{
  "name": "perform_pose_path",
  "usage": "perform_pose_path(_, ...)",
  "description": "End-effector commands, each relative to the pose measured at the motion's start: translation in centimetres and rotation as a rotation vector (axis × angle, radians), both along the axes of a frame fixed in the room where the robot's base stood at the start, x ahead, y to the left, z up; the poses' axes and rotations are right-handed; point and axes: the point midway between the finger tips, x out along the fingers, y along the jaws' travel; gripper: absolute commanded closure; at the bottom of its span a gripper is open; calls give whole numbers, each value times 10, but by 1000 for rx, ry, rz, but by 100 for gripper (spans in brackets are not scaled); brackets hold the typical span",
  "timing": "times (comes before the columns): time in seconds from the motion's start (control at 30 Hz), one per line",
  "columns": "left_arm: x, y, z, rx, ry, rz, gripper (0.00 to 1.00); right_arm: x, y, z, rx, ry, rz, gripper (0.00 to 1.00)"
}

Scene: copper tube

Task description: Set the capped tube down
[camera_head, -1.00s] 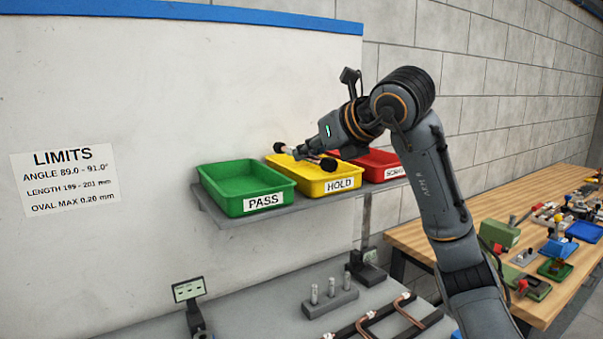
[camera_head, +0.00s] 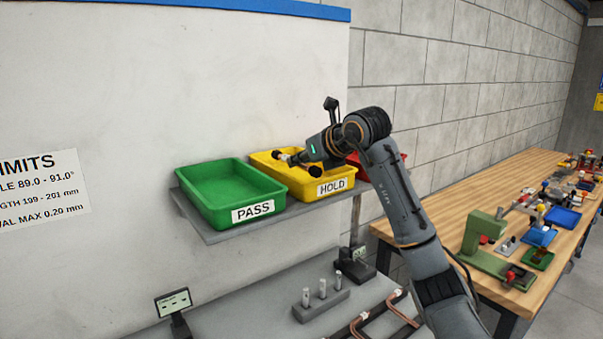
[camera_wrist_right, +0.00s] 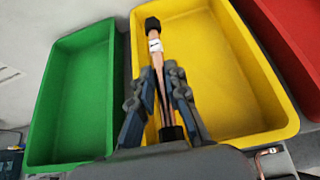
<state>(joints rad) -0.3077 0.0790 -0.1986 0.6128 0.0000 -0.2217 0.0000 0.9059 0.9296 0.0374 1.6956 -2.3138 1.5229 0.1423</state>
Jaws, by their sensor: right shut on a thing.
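The capped tube (camera_wrist_right: 154,50) is a copper tube with black end caps and a white label. My right gripper (camera_wrist_right: 163,92) is shut on it in the right wrist view, and the tube points along the yellow tray's left side. In the head view the right gripper (camera_head: 300,163) holds the tube (camera_head: 281,157) over the yellow HOLD tray (camera_head: 343,184). The tray also shows in the right wrist view (camera_wrist_right: 225,80). I cannot tell whether the tube touches the tray. The left gripper is not in view.
The green PASS tray (camera_head: 232,190) stands left of the yellow one on a grey shelf (camera_head: 225,233); a red tray (camera_wrist_right: 293,35) is on the right. Below are copper tubes (camera_head: 368,318) and a pegged block (camera_head: 321,303). A wooden bench (camera_head: 455,205) with several fixtures stands right.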

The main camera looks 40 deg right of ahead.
Motion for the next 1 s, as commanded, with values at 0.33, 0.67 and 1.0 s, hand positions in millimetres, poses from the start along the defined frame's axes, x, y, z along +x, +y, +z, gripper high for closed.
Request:
perform_pose_path(0.33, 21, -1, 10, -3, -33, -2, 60, 11, -12, -32, 0, 3, 2, 100)
perform_pose_path(0.67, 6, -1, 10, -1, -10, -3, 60, 10, -13, -50, 0, -2, 0, 100)
perform_pose_path(1.0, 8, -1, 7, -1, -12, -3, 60, 10, -13, -53, 0, -2, 0, 70)
